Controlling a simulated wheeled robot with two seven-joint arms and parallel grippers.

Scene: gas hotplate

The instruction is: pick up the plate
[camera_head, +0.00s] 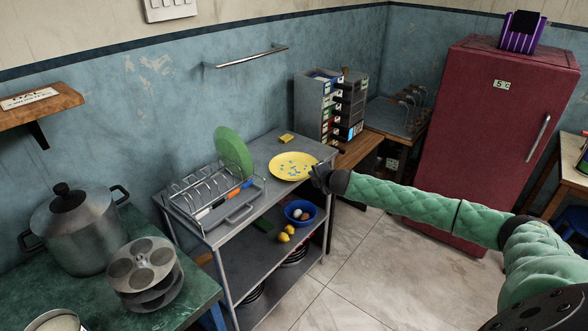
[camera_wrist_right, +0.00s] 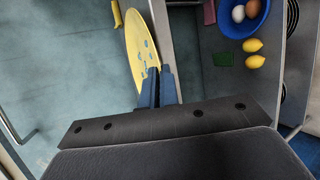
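The yellow plate (camera_head: 293,166) with blue spots lies about level at the right end of the metal rack's top (camera_head: 262,190). I cannot tell if it touches the top. My right gripper (camera_head: 318,174) is at the plate's right edge, its arm coming in from the right. In the right wrist view the plate (camera_wrist_right: 138,45) shows nearly edge-on. The blue fingers of the right gripper (camera_wrist_right: 158,75) are close together on the plate's rim, one on each side, and hide part of it. My left gripper is out of view.
A dish rack (camera_head: 212,195) with a green plate (camera_head: 233,152) stands left of the yellow plate. A yellow sponge (camera_head: 286,138) lies behind it. A blue bowl (camera_head: 300,212) with eggs and lemons (camera_head: 284,236) are on the shelf below. The floor in front is clear.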

